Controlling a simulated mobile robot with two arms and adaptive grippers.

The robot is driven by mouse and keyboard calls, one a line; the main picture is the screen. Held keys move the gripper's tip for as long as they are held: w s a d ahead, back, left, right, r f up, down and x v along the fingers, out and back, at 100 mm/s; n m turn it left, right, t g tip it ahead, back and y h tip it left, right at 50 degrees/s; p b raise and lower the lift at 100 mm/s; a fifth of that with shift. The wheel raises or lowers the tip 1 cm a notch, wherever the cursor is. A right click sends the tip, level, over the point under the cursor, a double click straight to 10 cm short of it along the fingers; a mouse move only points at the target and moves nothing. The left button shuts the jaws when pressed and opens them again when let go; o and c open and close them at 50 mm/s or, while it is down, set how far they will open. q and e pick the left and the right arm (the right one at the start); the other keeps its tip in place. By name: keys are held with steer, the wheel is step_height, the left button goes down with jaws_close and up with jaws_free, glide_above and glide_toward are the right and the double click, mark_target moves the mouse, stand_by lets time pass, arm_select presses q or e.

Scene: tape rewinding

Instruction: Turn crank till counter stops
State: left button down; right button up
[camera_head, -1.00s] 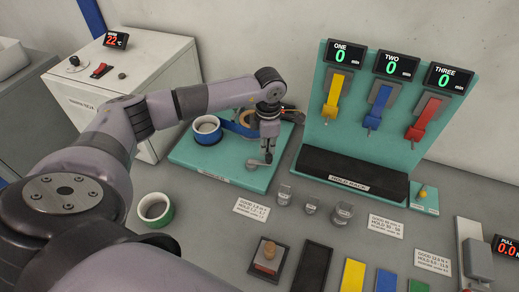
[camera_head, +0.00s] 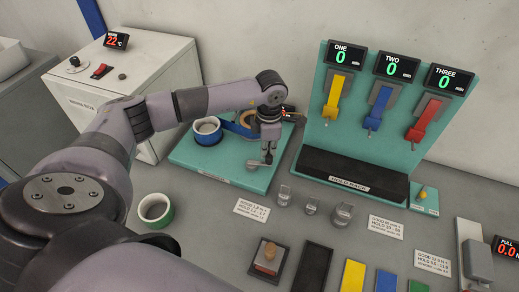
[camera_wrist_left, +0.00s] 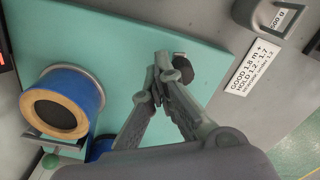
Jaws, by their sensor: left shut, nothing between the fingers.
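The teal winder board (camera_head: 190,158) carries a blue roll (camera_head: 208,131) on its left and a tan-rimmed roll (camera_head: 246,119) partly hidden behind my left gripper. The crank (camera_head: 254,164) is a small grey arm low on the board. A dark counter display (camera_head: 289,113) is mostly hidden behind the gripper, so its digits are unreadable. My left gripper (camera_head: 267,157) points down beside the crank, its fingers shut and empty. In the left wrist view the fingertips (camera_wrist_left: 162,58) are beside a dark round knob (camera_wrist_left: 183,69); I cannot tell whether they touch. The right gripper is out of view.
A teal stand (camera_head: 325,150) at the back right holds yellow, blue and red levers under displays reading 0. Metal weights (camera_head: 343,213), a label card (camera_head: 252,209) and a stamp (camera_head: 268,256) lie in front. A green roll (camera_head: 155,209) stands at the left.

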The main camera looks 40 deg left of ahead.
arm_select(q)
steer(key=shift+f, duration=0.15)
stand_by(0.4)
steer(key=shift+b, duration=0.35)
steer(key=shift+w+r+p, duration=0.15)
steer(key=shift+r+p, duration=0.35)
steer(key=shift+r, duration=0.4)
step_height(320, 180, up, 8)
steer(key=p, duration=0.4)
steer(key=shift+r+p, duration=0.25)
steer(key=shift+p, duration=0.05)
steer(key=shift+a, duration=0.15)
